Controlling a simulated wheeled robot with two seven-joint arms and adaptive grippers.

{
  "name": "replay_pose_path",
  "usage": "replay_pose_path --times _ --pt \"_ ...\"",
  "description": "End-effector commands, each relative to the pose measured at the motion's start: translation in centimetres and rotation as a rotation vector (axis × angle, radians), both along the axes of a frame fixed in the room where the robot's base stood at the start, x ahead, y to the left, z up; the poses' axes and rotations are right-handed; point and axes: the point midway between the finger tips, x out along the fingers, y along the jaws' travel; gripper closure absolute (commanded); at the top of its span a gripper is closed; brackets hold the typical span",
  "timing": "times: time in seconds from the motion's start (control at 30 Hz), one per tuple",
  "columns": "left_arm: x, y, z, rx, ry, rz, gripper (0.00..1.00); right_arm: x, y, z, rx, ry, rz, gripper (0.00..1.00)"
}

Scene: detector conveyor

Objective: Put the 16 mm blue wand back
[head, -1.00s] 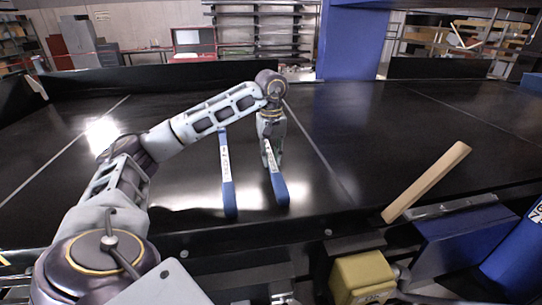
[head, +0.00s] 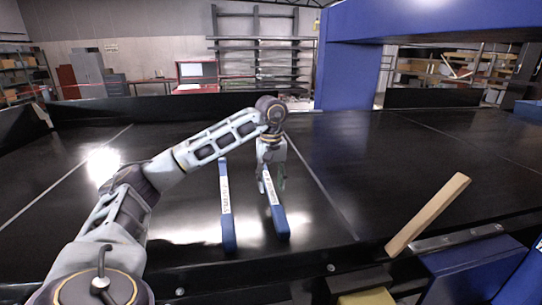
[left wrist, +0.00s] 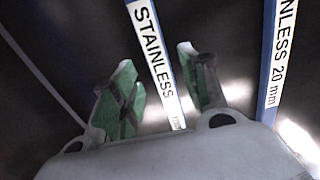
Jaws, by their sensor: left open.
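Two blue wands with white labels lie side by side on the black conveyor belt. My left gripper (head: 272,182) is open over the label end of the right-hand wand (head: 278,222). In the left wrist view, that wand's label (left wrist: 156,50) reads STAINLESS and runs between the open green-padded fingers (left wrist: 162,90); its size print is too small to read. I cannot tell whether the fingers touch it. The other wand (head: 228,228) lies to the left, apart from the gripper. Its label, at right in the left wrist view (left wrist: 278,60), reads 20 mm. My right gripper is out of view.
A blue detector arch (head: 350,60) spans the belt behind on the right. The belt (head: 80,185) left of the wands is clear except for my arm.

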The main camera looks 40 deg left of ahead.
Motion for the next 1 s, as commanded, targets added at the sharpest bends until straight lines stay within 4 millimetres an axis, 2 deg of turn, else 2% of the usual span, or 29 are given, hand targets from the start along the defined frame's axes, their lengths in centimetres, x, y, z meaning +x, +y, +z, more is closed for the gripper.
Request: replay_pose_path --times 0.2,1.0 --pt "0.0 0.1 2.3 0.000 -0.003 0.001 0.56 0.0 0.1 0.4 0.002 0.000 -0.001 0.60" --pt "0.0 0.1 8.0 0.000 -0.003 0.002 0.56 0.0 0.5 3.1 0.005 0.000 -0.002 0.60"
